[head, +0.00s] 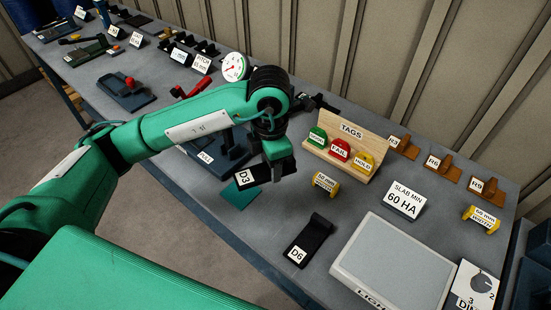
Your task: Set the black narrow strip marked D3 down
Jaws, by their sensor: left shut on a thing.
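The black narrow strip marked D3 (251,178) is in the head view, near the middle of the bench. My left gripper (279,166) points down and is shut on its right end. The white D3 label shows on the strip's left end. The strip is over a teal square (239,194) on the bench; I cannot tell whether it touches it. My right gripper is not in view.
A black strip marked D6 (308,240) lies to the right, near a light grey box (393,267). A wooden TAGS rack (351,145) and a yellow gauge (326,184) stand right of my gripper. A blue device (217,152) is behind left. Bare bench lies between the teal square and D6.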

